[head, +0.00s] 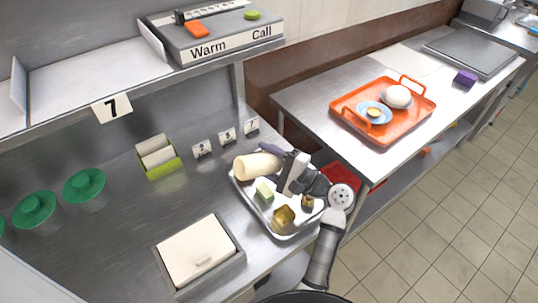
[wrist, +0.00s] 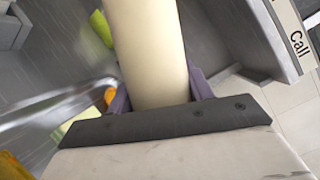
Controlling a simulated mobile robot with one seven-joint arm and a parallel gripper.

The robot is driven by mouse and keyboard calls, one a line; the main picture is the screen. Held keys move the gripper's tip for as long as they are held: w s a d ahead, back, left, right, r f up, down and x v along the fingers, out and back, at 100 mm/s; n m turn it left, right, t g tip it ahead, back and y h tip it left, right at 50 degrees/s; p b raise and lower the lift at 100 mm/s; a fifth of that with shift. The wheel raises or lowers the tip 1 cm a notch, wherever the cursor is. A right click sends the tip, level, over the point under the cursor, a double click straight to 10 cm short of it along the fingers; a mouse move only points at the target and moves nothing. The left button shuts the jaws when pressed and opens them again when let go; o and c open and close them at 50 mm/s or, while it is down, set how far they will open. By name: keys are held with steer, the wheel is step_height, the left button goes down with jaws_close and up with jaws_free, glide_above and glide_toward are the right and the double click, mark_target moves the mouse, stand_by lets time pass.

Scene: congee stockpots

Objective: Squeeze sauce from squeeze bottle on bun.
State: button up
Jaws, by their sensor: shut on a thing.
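The squeeze bottle (head: 255,167) is a cream-coloured cylinder, lying on its side at the back edge of the metal tray in the head view. My gripper (head: 280,160) is shut on it. In the wrist view the bottle (wrist: 152,50) fills the space between the purple fingers, and its tip is out of view. I cannot tell whether it touches the metal tray.
The metal tray (head: 240,193) holds a pale green block (head: 264,192) and golden pieces (head: 284,215). A small dish (head: 374,113) shares the orange tray. A shelf (head: 80,95) overhangs the left counter. A lidded box (head: 196,250) stands in front; the right table has free room.

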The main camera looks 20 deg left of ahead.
steer(key=n+h, duration=0.1)
steer(key=n, duration=0.2)
steer(key=shift+s+a, duration=0.1)
steer(key=shift+s, duration=0.1)
steer(key=shift+s+a+f+n+h+b, duration=0.15)
steer(key=shift+f+n+h+b, duration=0.2)
steer(key=shift+n+h+b, duration=0.6)
steer(key=w+n+b, duration=0.1)
steer(key=b, duration=0.1)
steer(key=w+d+r+n+t+h+b, duration=0.1)
steer(key=n+b, duration=0.1)
steer(key=w+d+r+n+h+b, duration=0.1)
steer(key=n+b, duration=0.1)
steer(key=shift+w+d, duration=0.2)
steer(key=shift+w, duration=0.1)
steer(key=w+d+r+n+t+h+p, duration=0.1)
steer(key=r+n+t, duration=0.1)
steer(key=r, duration=0.5)
steer(key=w+d+r+n+t+h+p, duration=0.1)
steer(key=w+r+n+t+h+p, duration=0.1)
steer(key=r+n, duration=0.3)
steer(key=shift+r, duration=1.1)
steer(key=shift+h, duration=0.25)
